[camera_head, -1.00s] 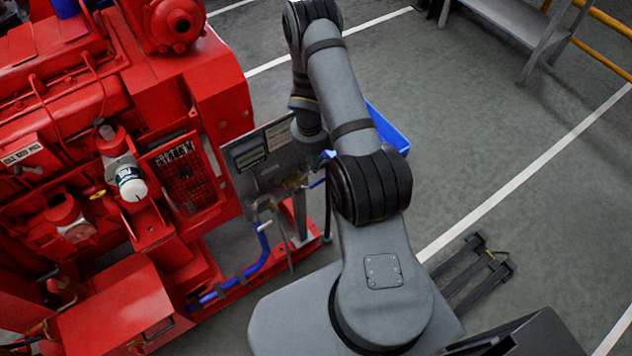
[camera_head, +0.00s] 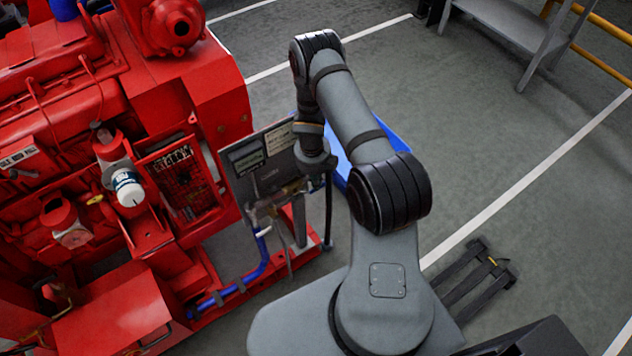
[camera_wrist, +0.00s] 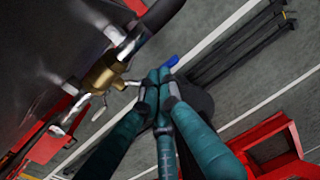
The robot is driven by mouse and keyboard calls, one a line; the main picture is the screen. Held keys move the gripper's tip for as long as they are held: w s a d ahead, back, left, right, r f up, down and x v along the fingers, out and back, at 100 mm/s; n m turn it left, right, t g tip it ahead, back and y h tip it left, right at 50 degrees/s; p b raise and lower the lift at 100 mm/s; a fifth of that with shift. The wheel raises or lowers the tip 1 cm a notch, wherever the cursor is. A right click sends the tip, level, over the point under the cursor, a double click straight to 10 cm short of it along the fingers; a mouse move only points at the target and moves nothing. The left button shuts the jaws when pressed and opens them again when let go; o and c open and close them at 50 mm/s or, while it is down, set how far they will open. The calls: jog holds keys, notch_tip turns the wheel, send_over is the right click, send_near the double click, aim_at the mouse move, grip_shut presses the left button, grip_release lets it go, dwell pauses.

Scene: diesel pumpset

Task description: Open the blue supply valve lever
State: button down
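In the wrist view a brass valve body (camera_wrist: 103,76) sits on a silver pipe. A thin silver stem runs from it to my fingertips, and the blue lever tip (camera_wrist: 171,62) sticks out just beyond them. My gripper (camera_wrist: 160,80) has teal fingers drawn together at their tips, and they appear shut on the lever. The fingers hide the lever's middle, so the exact contact is not visible. In the head view the gripper and lever are too small and partly hidden to make out, below the grey panel (camera_head: 262,158).
The red diesel pumpset (camera_head: 165,95) fills the left. A blue pipe (camera_head: 262,262) runs low beside it. A blue bin (camera_head: 338,158) stands behind my arm. Black floor rails (camera_head: 470,275) lie at the right, and grey steps (camera_head: 510,25) stand at the back. Open floor lies right of my arm.

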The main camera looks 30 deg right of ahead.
jog(key=shift+d+f+b, duration=0.1)
jog(key=shift+f+b, duration=0.2)
jog(key=shift+f, duration=0.35)
jog(key=shift+s+r, duration=0.1)
jog(key=shift+s, duration=0.1)
notch_tip(320, 180, up, 14)
jog(key=p, duration=0.8)
jog(key=shift+w+r, duration=0.2)
jog(key=shift+r, duration=0.05)
jog(key=c, duration=2.5)
grip_release()
